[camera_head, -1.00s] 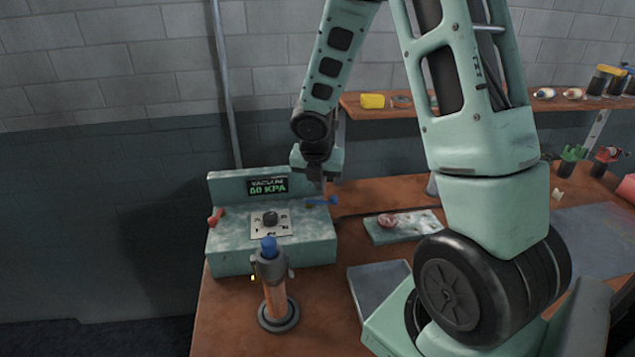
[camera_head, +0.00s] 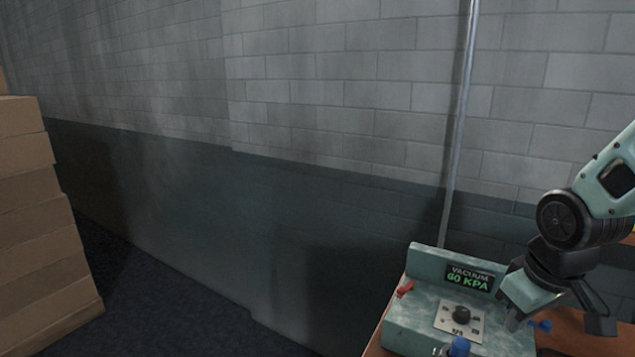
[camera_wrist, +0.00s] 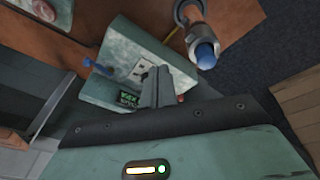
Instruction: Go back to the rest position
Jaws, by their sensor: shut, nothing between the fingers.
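My gripper (camera_head: 514,320) is at the right of the head view, above the right side of the green vacuum unit (camera_head: 420,318). In the wrist view my gripper (camera_wrist: 159,73) shows its two fingers together with nothing between them. The unit carries a lit display (camera_head: 468,279) reading 60 KPA, a black knob (camera_head: 461,314), a red lever (camera_head: 405,288) and a blue lever (camera_head: 541,325). I cannot tell whether my gripper touches the unit. The unit also shows beyond the fingers in the wrist view (camera_wrist: 125,60).
A blue-topped tool (camera_wrist: 205,54) stands near the unit; only its top (camera_head: 459,347) shows in the head view. Stacked cardboard boxes (camera_head: 40,225) stand at the left. A vertical pipe (camera_head: 460,120) runs up the block wall. Open floor (camera_head: 170,305) lies between boxes and bench.

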